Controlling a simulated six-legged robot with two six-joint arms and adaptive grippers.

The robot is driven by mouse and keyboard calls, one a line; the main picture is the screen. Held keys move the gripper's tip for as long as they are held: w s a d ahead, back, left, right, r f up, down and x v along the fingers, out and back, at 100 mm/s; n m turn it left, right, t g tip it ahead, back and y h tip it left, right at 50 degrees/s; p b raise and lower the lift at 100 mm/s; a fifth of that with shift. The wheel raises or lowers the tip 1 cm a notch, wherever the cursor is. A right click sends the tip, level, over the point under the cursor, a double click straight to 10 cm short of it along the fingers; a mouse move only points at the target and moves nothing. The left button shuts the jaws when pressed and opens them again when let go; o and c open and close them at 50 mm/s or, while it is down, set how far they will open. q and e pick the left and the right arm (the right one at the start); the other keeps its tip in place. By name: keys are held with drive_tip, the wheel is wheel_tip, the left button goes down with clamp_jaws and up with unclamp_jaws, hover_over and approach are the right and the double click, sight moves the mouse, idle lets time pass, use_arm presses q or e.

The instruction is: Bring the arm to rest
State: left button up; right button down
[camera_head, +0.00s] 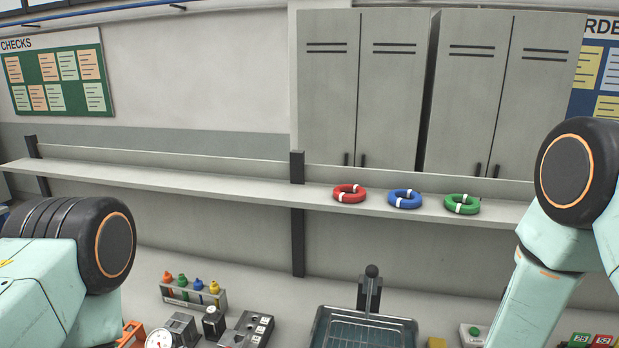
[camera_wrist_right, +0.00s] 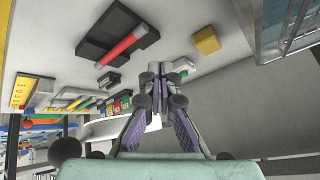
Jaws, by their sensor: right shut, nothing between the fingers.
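My right arm (camera_head: 560,235) rises at the right edge of the head view, bent, with its gripper out of that view. In the right wrist view my right gripper (camera_wrist_right: 158,72) has its fingertips together and nothing between them. It is over the light worktop, apart from the things there. My left arm (camera_head: 65,260) comes in at the lower left of the head view. Its gripper is not in view.
A shelf (camera_head: 230,182) holds a red ring (camera_head: 349,193), a blue ring (camera_head: 404,199) and a green ring (camera_head: 462,204). Below stand a tray (camera_head: 322,330) and a bottle rack (camera_head: 193,297). The wrist view shows a red cylinder (camera_wrist_right: 122,48) on a dark holder and a yellow block (camera_wrist_right: 206,40).

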drive_tip(key=s+a+f+n+g+y, duration=0.1)
drive_tip(key=s+a+f+n+g, duration=0.2)
drive_tip(key=s, duration=0.7)
drive_tip(key=s+a+f+n+g+y, duration=0.1)
drive_tip(key=s+a+n+y, duration=0.2)
drive_tip(key=s, duration=0.7)
drive_tip(key=s+a+f+n+g, duration=0.25)
drive_tip(key=s+n, duration=0.25)
drive_tip(key=s, duration=0.4)
wheel_tip(320, 180, down, 25)
drive_tip(key=b, duration=2.4)
drive_tip(key=shift+s+a+t+b, duration=0.25)
drive_tip(key=shift+a+t+b, duration=0.1)
drive_tip(key=shift+a+b, duration=0.1)
drive_tip(key=shift+r, duration=0.1)
drive_tip(key=shift+s+d, duration=0.1)
drive_tip(key=shift+s, duration=0.05)
